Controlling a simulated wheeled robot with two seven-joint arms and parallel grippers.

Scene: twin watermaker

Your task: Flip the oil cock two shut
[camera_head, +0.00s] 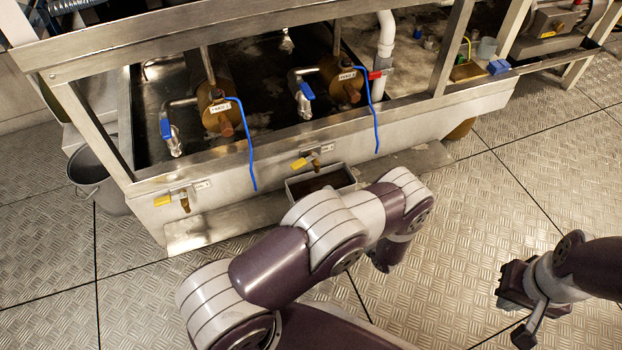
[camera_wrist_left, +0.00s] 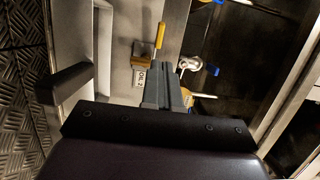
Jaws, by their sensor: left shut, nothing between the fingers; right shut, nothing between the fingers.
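Oil cock two (camera_head: 308,162) is on the tank's front wall, with a brass body and a yellow lever pointing left along the wall. In the left wrist view its yellow lever (camera_wrist_left: 159,37) points up the picture, beside the "OIL 2" label (camera_wrist_left: 138,84). My left gripper (camera_wrist_left: 167,70) is shut and empty, its fingertips close to the cock's body; I cannot tell whether they touch it. In the head view the left gripper is hidden by my own arm. My right gripper (camera_head: 513,290) is shut and empty over the floor at the right.
A similar yellow-levered cock (camera_head: 175,197) sits further left on the wall. Blue-handled taps (camera_head: 168,131) and blue hoses (camera_head: 250,150) are above. An open tray (camera_head: 322,181) is below oil cock two. A bucket (camera_head: 92,175) stands left; floor at right is clear.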

